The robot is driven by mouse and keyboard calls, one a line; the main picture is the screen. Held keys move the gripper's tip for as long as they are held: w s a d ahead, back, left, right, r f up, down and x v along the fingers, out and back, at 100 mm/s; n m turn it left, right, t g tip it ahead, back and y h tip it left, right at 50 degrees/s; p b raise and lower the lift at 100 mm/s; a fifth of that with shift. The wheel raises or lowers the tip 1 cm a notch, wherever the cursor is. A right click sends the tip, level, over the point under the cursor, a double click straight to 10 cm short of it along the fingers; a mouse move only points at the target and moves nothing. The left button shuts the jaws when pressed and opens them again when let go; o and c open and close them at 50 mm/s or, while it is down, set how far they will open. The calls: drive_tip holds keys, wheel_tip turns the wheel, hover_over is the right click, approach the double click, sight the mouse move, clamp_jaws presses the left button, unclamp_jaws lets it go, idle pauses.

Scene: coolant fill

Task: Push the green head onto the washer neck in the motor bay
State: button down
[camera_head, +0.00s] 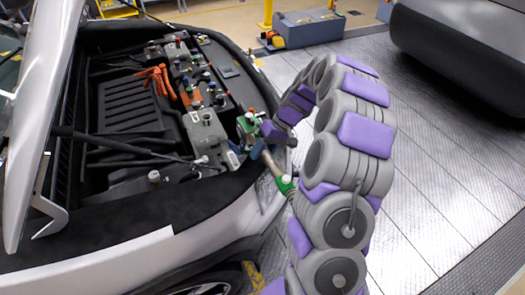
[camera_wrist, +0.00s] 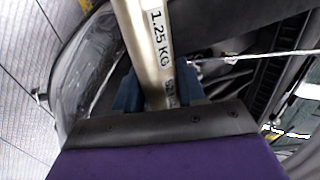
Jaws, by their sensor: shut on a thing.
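My gripper (camera_head: 258,149) has blue jaws and is at the right front edge of the open motor bay (camera_head: 130,104). It is shut on a metal tube (camera_head: 270,165), which slants down to the right. In the wrist view the tube (camera_wrist: 148,45) sits between the blue jaws (camera_wrist: 158,92) and carries a "1.25 KG" label. A green part (camera_head: 285,185) is at the tube's lower end. Another green part (camera_head: 246,123) is just above the jaws; I cannot tell whether it joins the tube. I cannot pick out the washer neck for certain.
An orange glove-like thing (camera_head: 156,78) lies on the bay parts. Several coloured caps stand along the bay's right side. A dark rod (camera_head: 115,138) crosses the bay, and the raised hood (camera_head: 38,95) is at left.

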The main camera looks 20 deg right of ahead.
drive_tip(key=shift+f, duration=0.45)
drive_tip(key=c, duration=0.6)
unclamp_jaws()
drive_tip(key=shift+o, duration=0.2)
drive_tip(key=p+v, duration=0.3)
drive_tip(key=v, duration=1.4)
drive_tip(key=shift+w+r, duration=0.1)
